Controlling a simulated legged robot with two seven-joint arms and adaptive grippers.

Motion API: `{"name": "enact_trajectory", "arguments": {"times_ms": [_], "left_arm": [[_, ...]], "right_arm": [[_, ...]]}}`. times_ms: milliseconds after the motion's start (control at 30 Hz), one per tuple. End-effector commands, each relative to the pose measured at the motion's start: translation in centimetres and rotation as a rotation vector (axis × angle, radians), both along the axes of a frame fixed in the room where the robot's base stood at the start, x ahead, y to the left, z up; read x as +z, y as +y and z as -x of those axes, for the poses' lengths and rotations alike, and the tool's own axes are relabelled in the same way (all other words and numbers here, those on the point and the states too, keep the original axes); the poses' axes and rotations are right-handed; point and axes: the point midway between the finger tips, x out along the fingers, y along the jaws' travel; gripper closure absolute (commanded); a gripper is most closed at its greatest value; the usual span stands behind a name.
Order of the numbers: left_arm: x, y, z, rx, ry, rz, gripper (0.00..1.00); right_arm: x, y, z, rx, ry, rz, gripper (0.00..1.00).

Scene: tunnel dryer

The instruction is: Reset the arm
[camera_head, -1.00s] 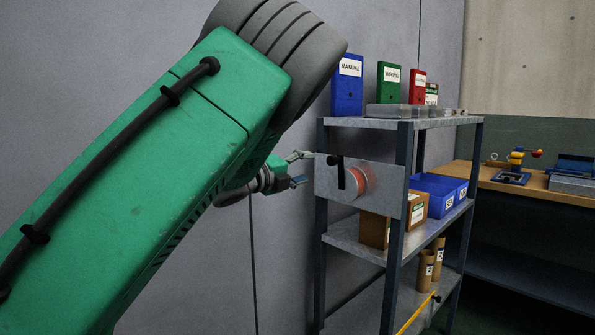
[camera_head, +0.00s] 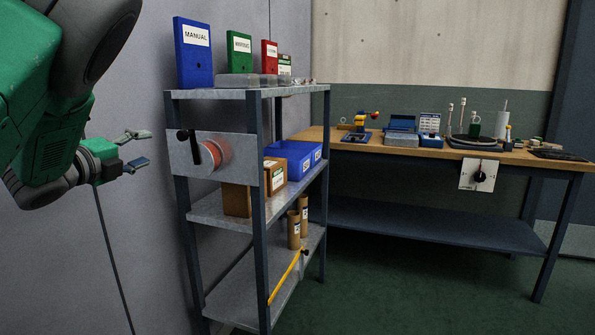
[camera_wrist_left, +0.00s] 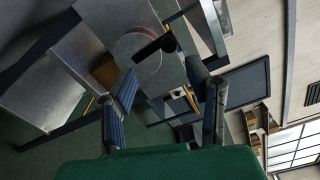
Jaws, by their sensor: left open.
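My left arm is green and grey and comes in from the left in the head view. My left gripper (camera_head: 141,149) is open and empty, left of the metal shelf unit and apart from it. In the left wrist view the two blue-padded fingers (camera_wrist_left: 166,97) are spread with nothing between them. A grey panel (camera_head: 237,160) with a red round dial (camera_head: 209,157) and a black lever (camera_head: 184,142) is on the shelf unit, to the right of the gripper. The panel (camera_wrist_left: 118,22) and the black lever (camera_wrist_left: 155,47) also show beyond the fingers. My right gripper is not in view.
The shelf unit (camera_head: 257,222) holds a blue manual (camera_head: 194,55), other binders, blue bins (camera_head: 292,152), boxes and cardboard tubes. A wooden workbench (camera_head: 395,151) with tools stands behind at right. Green floor (camera_head: 400,285) is clear in front of the bench.

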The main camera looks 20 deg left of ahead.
Motion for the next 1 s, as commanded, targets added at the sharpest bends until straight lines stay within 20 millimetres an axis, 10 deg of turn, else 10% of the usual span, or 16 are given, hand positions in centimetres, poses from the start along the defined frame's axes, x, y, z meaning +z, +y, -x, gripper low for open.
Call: {"name": "enact_trajectory", "arguments": {"times_ms": [167, 467, 700, 1000], "left_arm": [[-3.7, -0.4, -0.2, 0.033, 0.062, 0.100, 0.56], [-24.0, -4.2, 4.0, 0.307, 0.415, 0.648, 0.56], [-38.1, -10.0, 14.4, 0.660, 0.717, 1.036, 0.56], [-46.7, -18.4, 31.1, 1.190, 1.015, 1.331, 0.56]], "right_arm": [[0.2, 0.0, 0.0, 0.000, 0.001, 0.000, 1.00], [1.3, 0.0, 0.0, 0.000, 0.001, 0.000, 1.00], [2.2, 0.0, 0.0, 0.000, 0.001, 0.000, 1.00], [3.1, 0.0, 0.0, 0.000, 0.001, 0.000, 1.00]]}}
